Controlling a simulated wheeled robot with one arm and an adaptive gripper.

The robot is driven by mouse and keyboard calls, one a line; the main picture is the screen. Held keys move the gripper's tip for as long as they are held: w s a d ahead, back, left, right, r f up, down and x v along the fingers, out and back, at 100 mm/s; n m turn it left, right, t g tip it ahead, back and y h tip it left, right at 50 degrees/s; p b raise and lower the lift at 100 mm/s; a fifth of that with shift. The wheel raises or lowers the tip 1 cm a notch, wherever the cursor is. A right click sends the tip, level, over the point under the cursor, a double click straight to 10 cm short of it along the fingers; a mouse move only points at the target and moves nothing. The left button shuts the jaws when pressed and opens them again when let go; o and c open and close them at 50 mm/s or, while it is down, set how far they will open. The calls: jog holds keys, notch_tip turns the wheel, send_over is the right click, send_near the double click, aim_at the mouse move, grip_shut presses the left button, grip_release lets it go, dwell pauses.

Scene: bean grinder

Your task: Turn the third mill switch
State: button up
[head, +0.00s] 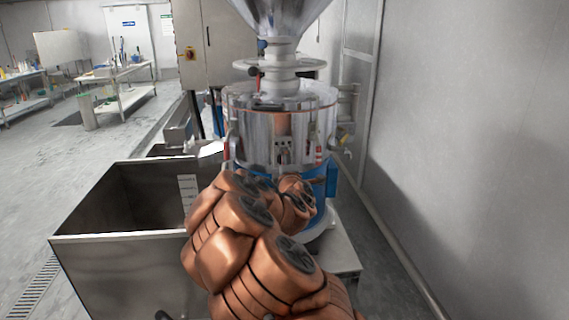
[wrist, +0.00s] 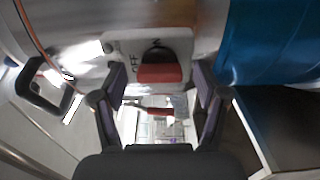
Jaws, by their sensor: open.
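In the wrist view a red switch (wrist: 159,73) with a dark upper part sits on a pale plate (wrist: 178,40) marked OFF at the left and with partly hidden lettering at the top. My gripper (wrist: 160,88) is open, with one dark finger on each side of the red switch. I cannot tell whether either finger touches it. In the head view the steel mill (head: 285,105) stands ahead with a funnel on top and a blue lower body. My copper-coloured arm reaches toward it and hides my gripper and the switch there.
An open steel bin (head: 110,240) stands left of the mill. A grey wall (head: 470,140) runs close along the right. A steel cabinet (head: 212,40) stands behind the mill. A dark loop handle (wrist: 45,90) shows left of my fingers.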

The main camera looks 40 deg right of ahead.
jog(key=c, duration=1.2)
jog(key=shift+o, duration=0.2)
jog(key=shift+m+b, duration=0.3)
jog(key=shift+m, duration=0.1)
jog(key=m+b, duration=1.1)
jog(key=m, duration=0.6)
jog(key=shift+b, duration=0.35)
jog(key=shift+r, duration=0.1)
